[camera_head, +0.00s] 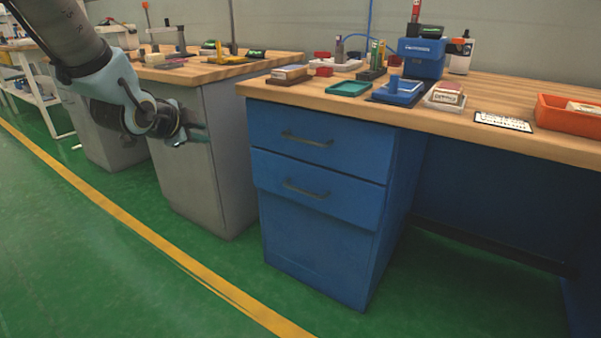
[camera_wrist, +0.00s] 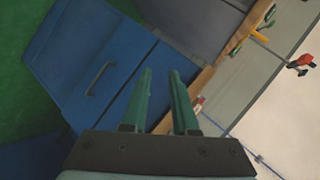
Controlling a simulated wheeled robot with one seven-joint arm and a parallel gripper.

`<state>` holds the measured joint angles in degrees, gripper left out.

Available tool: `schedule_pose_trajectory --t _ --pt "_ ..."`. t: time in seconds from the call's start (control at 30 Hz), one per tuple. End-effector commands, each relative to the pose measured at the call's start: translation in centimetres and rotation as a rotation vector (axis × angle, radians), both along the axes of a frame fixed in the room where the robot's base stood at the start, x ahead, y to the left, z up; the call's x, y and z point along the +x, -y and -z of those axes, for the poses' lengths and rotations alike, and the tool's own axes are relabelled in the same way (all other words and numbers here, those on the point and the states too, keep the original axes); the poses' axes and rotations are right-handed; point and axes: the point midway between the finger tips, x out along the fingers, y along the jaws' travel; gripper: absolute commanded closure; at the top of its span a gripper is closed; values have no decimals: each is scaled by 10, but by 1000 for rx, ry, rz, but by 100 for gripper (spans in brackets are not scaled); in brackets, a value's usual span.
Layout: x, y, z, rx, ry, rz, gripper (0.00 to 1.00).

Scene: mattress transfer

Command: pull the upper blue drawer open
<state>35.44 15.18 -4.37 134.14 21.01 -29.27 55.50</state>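The upper blue drawer (camera_head: 288,126) is in the blue cabinet under the workbench and looks shut, with a dark bar handle (camera_head: 307,139). In the head view my gripper (camera_head: 206,134) is left of this drawer, apart from the handle, in front of the grey cabinet. In the wrist view my gripper (camera_wrist: 161,71) has its two green fingers spread with nothing between them. They point toward the upper drawer front (camera_wrist: 163,62) near the bench edge; its handle is not clearly visible there and may be behind a finger.
The lower blue drawer (camera_head: 278,169) has a similar handle, which also shows in the wrist view (camera_wrist: 100,78). The wooden bench top (camera_head: 320,100) above carries trays and an orange bin (camera_head: 567,116). A grey cabinet (camera_head: 198,170) stands left. The green floor in front is clear.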

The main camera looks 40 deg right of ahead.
Motion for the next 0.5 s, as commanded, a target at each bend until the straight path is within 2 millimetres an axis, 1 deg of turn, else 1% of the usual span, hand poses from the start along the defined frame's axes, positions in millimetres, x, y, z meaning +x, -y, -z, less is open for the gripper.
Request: schedule_pose_trajectory --t 0.03,0.1,0.2,0.33,0.4,0.5 --pt "-13 29 29 -11 74 101 73" --pt "-31 61 39 -32 178 224 73" --pt "-57 97 47 -65 308 366 73" --pt "-84 127 52 -103 426 484 73" --pt "-92 135 52 -117 464 519 73" --pt "-99 143 52 -127 491 544 73"
